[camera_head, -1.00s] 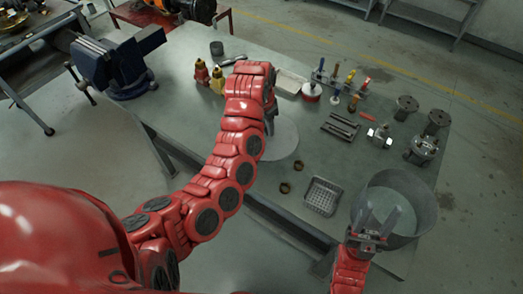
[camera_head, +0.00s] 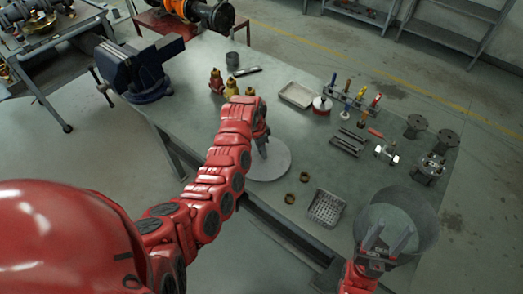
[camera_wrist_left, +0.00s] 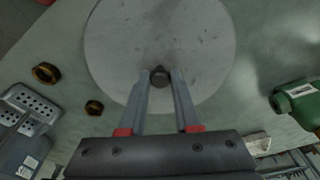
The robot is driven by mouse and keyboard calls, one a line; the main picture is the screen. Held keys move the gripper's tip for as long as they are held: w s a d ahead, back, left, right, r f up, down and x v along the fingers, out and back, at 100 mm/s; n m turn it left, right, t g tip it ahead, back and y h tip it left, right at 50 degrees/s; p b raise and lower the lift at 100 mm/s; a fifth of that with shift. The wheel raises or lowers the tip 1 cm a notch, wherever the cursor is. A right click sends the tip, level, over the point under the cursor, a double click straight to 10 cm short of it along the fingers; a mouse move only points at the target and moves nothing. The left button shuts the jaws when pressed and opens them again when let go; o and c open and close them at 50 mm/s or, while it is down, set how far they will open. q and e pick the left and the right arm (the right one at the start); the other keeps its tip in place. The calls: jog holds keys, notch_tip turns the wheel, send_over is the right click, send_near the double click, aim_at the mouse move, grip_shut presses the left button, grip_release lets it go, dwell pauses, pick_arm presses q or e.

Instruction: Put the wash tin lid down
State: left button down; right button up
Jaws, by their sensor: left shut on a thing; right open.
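The wash tin lid (camera_head: 277,166) is a flat grey round disc with a dark knob (camera_wrist_left: 160,75). It is level at the front of the bench, near the edge; I cannot tell if it touches the top. My left gripper (camera_head: 262,151) is over the lid with its fingers closed on the knob, as the left wrist view (camera_wrist_left: 160,82) shows. The wash tin (camera_head: 425,222) is a wide grey round tin at the right front of the bench. My right gripper (camera_head: 388,240) is open, its fingers at the near side of the tin.
Two brass rings (camera_head: 290,198) and a perforated basket (camera_head: 326,208) lie between lid and tin. Small bottles (camera_head: 231,88), a shallow tray (camera_head: 296,95) and a tool rack (camera_head: 352,100) stand farther back. A blue vise (camera_head: 140,70) is at the left end.

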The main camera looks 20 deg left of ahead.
pick_arm(q)
jog(key=shift+f, duration=0.6)
jog(key=shift+f, duration=0.1)
jog(key=c, duration=0.6)
grip_release()
